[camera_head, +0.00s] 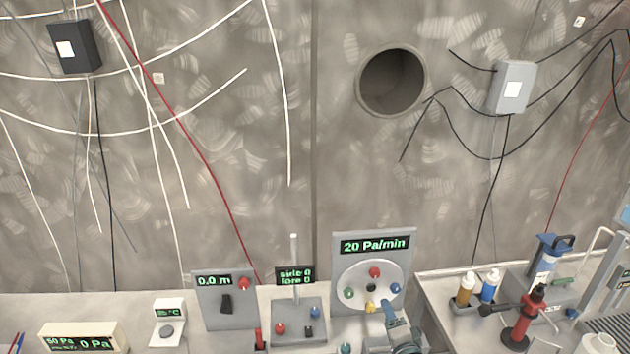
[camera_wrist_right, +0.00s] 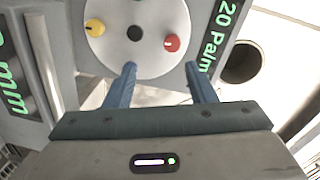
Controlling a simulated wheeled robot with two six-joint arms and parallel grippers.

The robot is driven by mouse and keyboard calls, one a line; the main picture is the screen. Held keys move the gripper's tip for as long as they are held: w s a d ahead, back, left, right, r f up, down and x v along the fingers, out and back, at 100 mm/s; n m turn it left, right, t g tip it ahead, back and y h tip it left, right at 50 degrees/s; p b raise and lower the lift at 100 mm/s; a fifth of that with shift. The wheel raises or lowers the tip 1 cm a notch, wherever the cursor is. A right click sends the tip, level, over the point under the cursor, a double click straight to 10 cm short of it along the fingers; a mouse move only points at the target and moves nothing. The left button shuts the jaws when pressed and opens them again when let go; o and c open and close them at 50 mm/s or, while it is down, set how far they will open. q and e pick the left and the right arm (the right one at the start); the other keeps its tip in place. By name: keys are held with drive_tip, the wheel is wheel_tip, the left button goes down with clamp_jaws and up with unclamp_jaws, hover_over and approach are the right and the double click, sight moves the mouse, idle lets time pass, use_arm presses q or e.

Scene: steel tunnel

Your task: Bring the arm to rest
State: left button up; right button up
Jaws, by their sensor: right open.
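My right gripper (camera_head: 390,312) is low in the head view, in front of the grey panel (camera_head: 345,250) that reads "20 Pa/min". In the right wrist view its two blue fingers (camera_wrist_right: 161,72) stand apart with nothing between them. The panel's round white dial plate (camera_wrist_right: 143,60) lies just beyond the fingertips, with a red knob (camera_wrist_right: 171,43) and a yellow knob (camera_wrist_right: 94,27). Whether the fingertips touch the panel I cannot tell. My left gripper is not in view.
A grey panel reading "0.0 m" (camera_head: 215,310) and a stand with a white post (camera_head: 294,260) are left of the gripper. At right are bottles (camera_head: 490,286) and a red-and-black device (camera_head: 525,315). The wall behind has a round hole (camera_head: 391,81) and hanging cables.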

drive_tip(key=s+d+f+n+g+h, duration=0.15)
drive_tip(key=s+n+g, duration=0.6)
drive_tip(key=s, duration=1.15)
drive_tip(key=s+d+f+n+g, duration=0.25)
drive_tip(key=s+n+g, duration=0.45)
drive_tip(key=s, duration=1.2)
drive_tip(key=s+d+f+b+x, duration=0.1)
drive_tip(key=s+b+x, duration=0.25)
drive_tip(key=x, duration=1.35)
drive_tip(key=s+f+b+x, duration=0.15)
drive_tip(key=s+x, duration=0.25)
drive_tip(key=x, duration=1.2)
drive_tip(key=s+d+f+b, duration=0.1)
drive_tip(key=s+f+b, duration=0.1)
drive_tip(key=s+f, duration=0.7)
drive_tip(key=s+f+g+b, duration=0.1)
drive_tip(key=s+f+b, duration=0.1)
drive_tip(key=s+f, duration=0.8)
wheel_tip(320, 180, down, 5)
drive_tip(key=shift+d+f+b, duration=0.1)
drive_tip(key=shift+d+b, duration=0.2)
drive_tip(key=shift+d, duration=0.1)
drive_tip(key=shift+g, duration=0.25)
